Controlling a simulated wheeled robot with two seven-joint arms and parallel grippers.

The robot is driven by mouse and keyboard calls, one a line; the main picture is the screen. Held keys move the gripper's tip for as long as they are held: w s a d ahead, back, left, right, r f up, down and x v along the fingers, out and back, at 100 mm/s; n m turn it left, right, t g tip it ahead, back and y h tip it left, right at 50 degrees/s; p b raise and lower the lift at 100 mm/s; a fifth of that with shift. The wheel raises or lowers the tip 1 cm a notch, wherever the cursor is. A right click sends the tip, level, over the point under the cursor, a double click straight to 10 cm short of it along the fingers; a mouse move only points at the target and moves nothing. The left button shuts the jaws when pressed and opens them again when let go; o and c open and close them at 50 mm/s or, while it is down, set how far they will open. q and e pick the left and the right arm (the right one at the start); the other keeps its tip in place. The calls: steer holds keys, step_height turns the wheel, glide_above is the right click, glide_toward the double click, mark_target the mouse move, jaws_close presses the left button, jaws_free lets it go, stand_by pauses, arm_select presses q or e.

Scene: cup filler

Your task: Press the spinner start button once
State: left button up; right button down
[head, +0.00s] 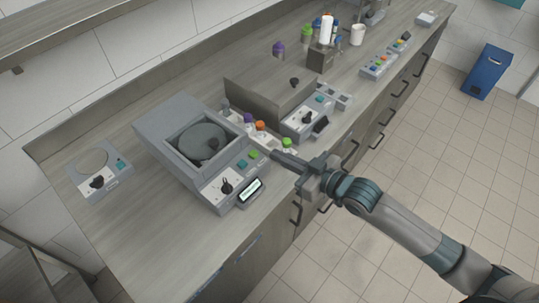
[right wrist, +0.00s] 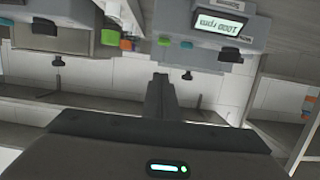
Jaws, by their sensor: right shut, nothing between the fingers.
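The spinner (head: 143,128) is a grey box on the bench with a round dark lid (head: 201,134). On its sloped front are a green button (head: 253,154), a teal button (head: 242,164), a black knob (head: 226,187) and a lit display (head: 250,190). My right gripper (head: 277,154) is shut and empty, just right of the green button and apart from it. In the right wrist view, the shut fingers (right wrist: 160,80) are near the green button (right wrist: 164,42), with the teal button (right wrist: 187,44) beside it and the display (right wrist: 220,25) upside down. My left gripper is not in view.
Tubes with purple, orange and green caps (head: 287,143) stand close beside the gripper. A second device with a knob (head: 306,118) is behind them. A small device with a round plate (head: 92,162) is at left. The bench front left (head: 185,240) is clear.

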steer(key=shift+v, duration=1.1)
